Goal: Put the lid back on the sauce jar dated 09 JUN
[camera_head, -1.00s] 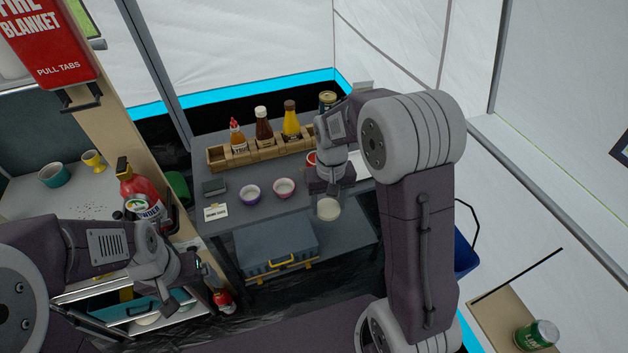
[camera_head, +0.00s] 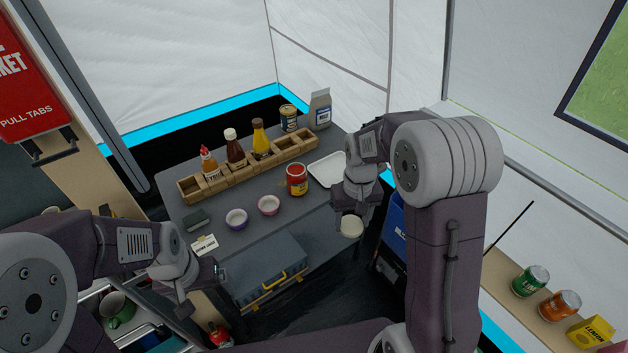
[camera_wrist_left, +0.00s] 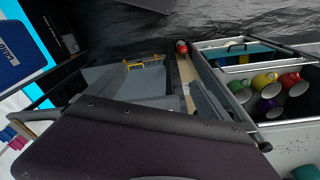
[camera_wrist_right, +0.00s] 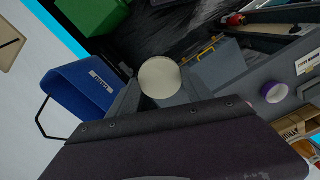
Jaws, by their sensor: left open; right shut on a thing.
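My right gripper (camera_head: 352,214) is shut on a round cream-white disc that looks like a lid (camera_head: 351,227). It holds the lid off the right side of the table; the lid also shows in the right wrist view (camera_wrist_right: 160,77). A red jar with a yellow band (camera_head: 297,180) stands upright on the table, left of the right gripper and apart from it. Its date is too small to read, and I cannot tell whether its top is covered. My left gripper (camera_head: 207,282) is open and empty, low in front of the table's left part.
A wooden rack (camera_head: 248,170) with sauce bottles stands behind. A purple cup (camera_head: 237,218), pink cup (camera_head: 269,205), small card (camera_head: 204,245) and white tray (camera_head: 327,169) are on the table. A grey case (camera_head: 262,272) lies in front. A blue bin (camera_head: 395,225) stands right.

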